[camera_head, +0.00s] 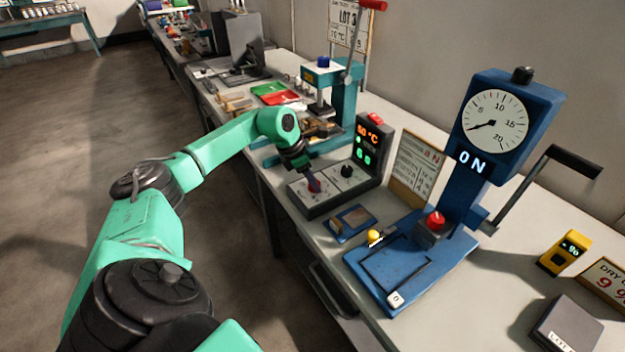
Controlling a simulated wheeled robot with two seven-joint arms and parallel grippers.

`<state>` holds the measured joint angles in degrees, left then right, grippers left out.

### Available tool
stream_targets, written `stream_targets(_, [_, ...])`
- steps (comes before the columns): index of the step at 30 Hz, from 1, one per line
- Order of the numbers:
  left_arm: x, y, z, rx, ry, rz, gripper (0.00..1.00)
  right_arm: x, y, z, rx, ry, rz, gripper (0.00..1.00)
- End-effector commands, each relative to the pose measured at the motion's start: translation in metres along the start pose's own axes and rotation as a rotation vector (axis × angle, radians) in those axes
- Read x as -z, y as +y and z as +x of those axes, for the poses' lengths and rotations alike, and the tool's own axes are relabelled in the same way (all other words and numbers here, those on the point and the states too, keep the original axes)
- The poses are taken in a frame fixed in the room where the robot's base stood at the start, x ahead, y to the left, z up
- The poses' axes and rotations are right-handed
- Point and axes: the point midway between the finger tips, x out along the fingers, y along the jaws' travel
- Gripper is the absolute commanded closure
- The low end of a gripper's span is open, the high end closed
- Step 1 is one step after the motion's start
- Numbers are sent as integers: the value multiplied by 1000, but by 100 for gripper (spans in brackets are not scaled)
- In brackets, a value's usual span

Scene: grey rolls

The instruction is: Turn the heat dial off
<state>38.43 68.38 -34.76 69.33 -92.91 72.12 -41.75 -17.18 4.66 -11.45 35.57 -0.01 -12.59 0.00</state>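A dark control box (340,196) stands on the bench with a red dial (313,188) on its left and a black dial (347,171) on its right. An upright display panel (372,147) at its back shows orange digits with °C and green digits below. My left gripper (312,181) reaches down over the red dial and partly hides it. Its fingertips are at or just above the dial; I cannot tell whether they touch it or are closed on it. Which dial sets the heat is not readable here. My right gripper is out of view.
A blue dial-gauge stand (462,200) reading ON, with a red button (435,221), stands right of the box. A small blue tray (352,222) lies in front. A teal press (335,95) stands behind. A sign (414,168) leans beside the panel.

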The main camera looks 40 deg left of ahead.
Motion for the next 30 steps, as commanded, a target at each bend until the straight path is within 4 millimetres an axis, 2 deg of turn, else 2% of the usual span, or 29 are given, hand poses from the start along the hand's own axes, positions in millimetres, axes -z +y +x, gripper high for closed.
stream_targets(14, [-1, 0, -2, -43, 0, -100, 100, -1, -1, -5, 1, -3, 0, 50])
stream_targets(30, [-3, -3, -2, -223, -4, -527, 100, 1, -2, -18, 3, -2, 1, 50])
